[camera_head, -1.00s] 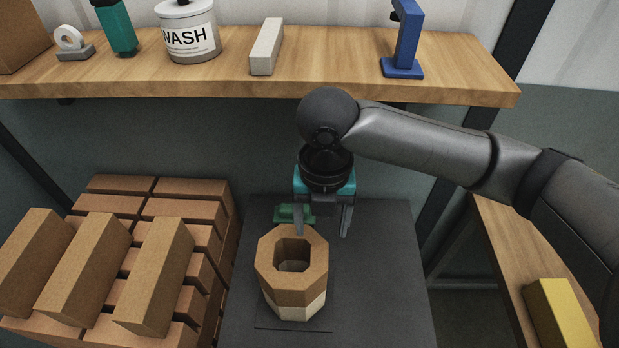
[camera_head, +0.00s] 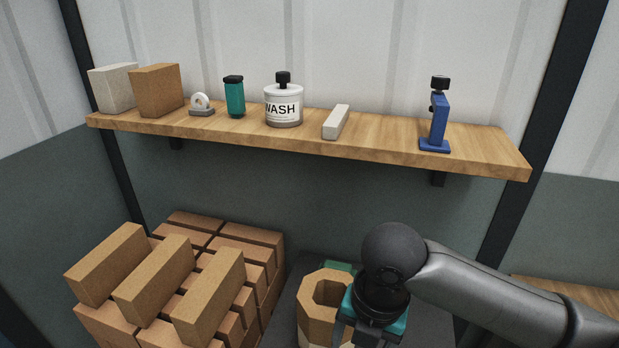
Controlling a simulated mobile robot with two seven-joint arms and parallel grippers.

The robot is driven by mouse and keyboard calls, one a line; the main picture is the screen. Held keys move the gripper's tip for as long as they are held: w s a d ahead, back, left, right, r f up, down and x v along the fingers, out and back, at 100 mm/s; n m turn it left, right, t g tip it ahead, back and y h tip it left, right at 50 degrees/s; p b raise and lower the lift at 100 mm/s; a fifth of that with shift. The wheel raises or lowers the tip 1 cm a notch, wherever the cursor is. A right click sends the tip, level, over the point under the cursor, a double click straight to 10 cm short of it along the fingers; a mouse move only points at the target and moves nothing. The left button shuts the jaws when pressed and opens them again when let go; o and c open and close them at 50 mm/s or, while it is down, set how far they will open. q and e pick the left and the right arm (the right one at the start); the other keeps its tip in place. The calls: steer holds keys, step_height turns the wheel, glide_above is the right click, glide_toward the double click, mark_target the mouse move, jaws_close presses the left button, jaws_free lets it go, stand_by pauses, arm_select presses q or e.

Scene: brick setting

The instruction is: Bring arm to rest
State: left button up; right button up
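My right arm comes in from the right edge of the head view, and its gripper (camera_head: 366,332) hangs low near the bottom edge. Its fingers are mostly cut off by the frame, so their opening is not visible. The gripper is at the right side of an octagonal ring of tan brick (camera_head: 312,305) on a dark table (camera_head: 284,318), and covers part of it. A paler layer shows under the ring at the bottom edge. I cannot tell whether the gripper touches the ring. My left gripper is not in view.
A stack of bricks (camera_head: 267,252) stands left of the table, with several loose bricks (camera_head: 153,267) on top. A wooden shelf (camera_head: 390,152) above holds a white WASH pot (camera_head: 283,107), a teal bottle (camera_head: 234,98), a blue stand (camera_head: 438,122) and blocks. A wooden surface (camera_head: 570,293) is at right.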

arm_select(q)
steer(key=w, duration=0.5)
arm_select(e)
steer(key=s+a+f+m+t+y, duration=0.25)
steer(key=a+m, duration=0.35)
steer(key=m, duration=0.6)
steer(key=s+d+f+m+h, duration=0.2)
steer(key=s+d+f+m, duration=0.2)
steer(key=d+m, duration=0.45)
steer(key=s+d+f+m+h, duration=0.25)
steer(key=s+d+m, duration=0.25)
steer(key=d+m, duration=0.3)
step_height(320, 180, down, 24)
steer(key=a+y+b, duration=0.1)
steer(key=a+b, duration=0.1)
steer(key=b, duration=0.2)
arm_select(q)
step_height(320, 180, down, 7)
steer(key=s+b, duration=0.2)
steer(key=b, duration=0.1)
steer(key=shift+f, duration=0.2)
arm_select(e)
steer(key=s+d+f+g, duration=0.2)
steer(key=s+f, duration=1.4)
steer(key=f, duration=0.3)
steer(key=shift+s+d+f, duration=0.15)
steer(key=shift+d+f, duration=0.05)
steer(key=shift+d, duration=0.15)
